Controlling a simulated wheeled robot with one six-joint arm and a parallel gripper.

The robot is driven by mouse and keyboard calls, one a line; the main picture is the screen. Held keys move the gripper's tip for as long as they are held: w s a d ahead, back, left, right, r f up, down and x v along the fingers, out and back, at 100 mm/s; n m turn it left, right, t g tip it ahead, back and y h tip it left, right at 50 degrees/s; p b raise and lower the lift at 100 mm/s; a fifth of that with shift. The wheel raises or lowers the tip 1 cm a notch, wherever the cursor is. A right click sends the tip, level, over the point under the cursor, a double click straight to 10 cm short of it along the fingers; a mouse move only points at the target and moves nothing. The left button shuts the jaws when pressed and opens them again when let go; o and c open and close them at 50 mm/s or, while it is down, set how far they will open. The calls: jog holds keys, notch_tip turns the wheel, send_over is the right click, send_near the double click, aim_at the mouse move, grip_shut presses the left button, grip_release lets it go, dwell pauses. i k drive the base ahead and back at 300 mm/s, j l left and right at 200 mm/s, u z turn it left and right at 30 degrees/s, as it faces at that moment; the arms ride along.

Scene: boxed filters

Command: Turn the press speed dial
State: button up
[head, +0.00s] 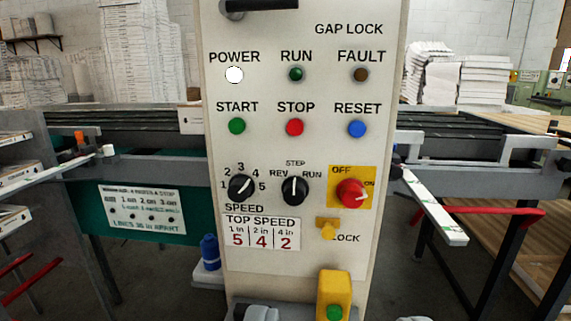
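The press speed dial (241,188) is a round black knob on the left of the white control panel (300,225). The numbers 1 to 5 are set around it, and SPEED is printed below. Its white pointer line slants to the upper right, roughly toward 4. Nothing touches or covers the dial.
Right of the dial are a black REV/STEP/RUN selector (295,190) and a red OFF/ON switch (351,193). START, STOP and RESET buttons sit above; the POWER lamp (234,75) is lit white. A yellow box (335,290) stands at the panel's foot.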

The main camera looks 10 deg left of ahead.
aim_at(241, 187)
jog(key=j, duration=1.65)
